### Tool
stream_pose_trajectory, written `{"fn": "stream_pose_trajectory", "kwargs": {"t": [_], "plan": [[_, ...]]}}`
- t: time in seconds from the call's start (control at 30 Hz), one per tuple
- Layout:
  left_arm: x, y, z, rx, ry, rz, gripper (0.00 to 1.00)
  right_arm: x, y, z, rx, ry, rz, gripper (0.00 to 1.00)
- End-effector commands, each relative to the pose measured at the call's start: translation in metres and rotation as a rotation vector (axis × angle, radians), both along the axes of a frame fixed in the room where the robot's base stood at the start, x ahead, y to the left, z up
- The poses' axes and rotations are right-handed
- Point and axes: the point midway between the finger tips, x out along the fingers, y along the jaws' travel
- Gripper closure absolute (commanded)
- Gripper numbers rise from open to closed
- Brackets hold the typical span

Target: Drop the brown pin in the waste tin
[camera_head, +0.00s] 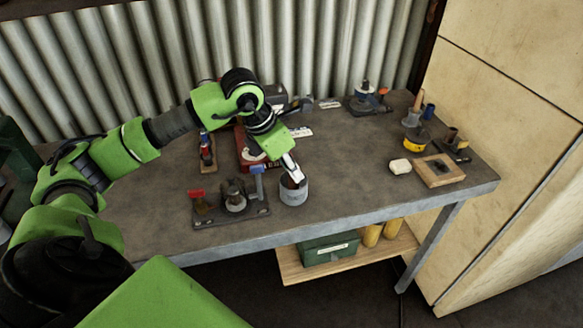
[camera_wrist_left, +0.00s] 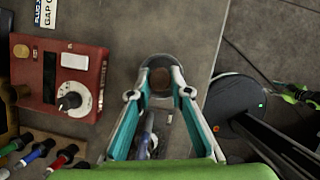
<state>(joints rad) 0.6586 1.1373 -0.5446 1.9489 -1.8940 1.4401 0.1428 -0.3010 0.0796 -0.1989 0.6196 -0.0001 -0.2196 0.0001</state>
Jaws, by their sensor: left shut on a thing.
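The waste tin (camera_head: 294,194) is a grey round can near the front edge of the workbench. My left gripper (camera_head: 292,174) points down at the tin's mouth, with its fingertips at or just above the rim. In the left wrist view my left gripper (camera_wrist_left: 160,82) is shut on the brown pin (camera_wrist_left: 160,76), whose round brown end shows between the fingertips. The grey rim of the tin (camera_wrist_left: 158,58) shows around and beyond it. I cannot tell how deep the pin sits in the tin.
A fixture plate with a red block (camera_head: 197,193) stands just left of the tin. A red box (camera_wrist_left: 62,75) with a knob lies behind.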

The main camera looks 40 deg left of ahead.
Motion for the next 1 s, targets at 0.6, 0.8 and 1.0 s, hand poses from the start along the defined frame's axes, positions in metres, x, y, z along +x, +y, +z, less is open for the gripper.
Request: {"fn": "stream_pose_trajectory", "kwargs": {"t": [0.6,0.8,1.0], "plan": [[0.000,0.000,-0.002,0.000,0.000,0.000,0.65,0.001,0.003,-0.003,0.003,-0.001,0.000,0.60],[0.000,0.000,0.012,0.000,0.000,0.000,0.65,0.001,0.002,0.013,0.002,-0.002,0.001,0.60],[-0.013,0.008,0.047,0.003,-0.008,0.001,0.65,0.002,-0.001,0.000,-0.001,-0.002,0.003,0.60]]}}
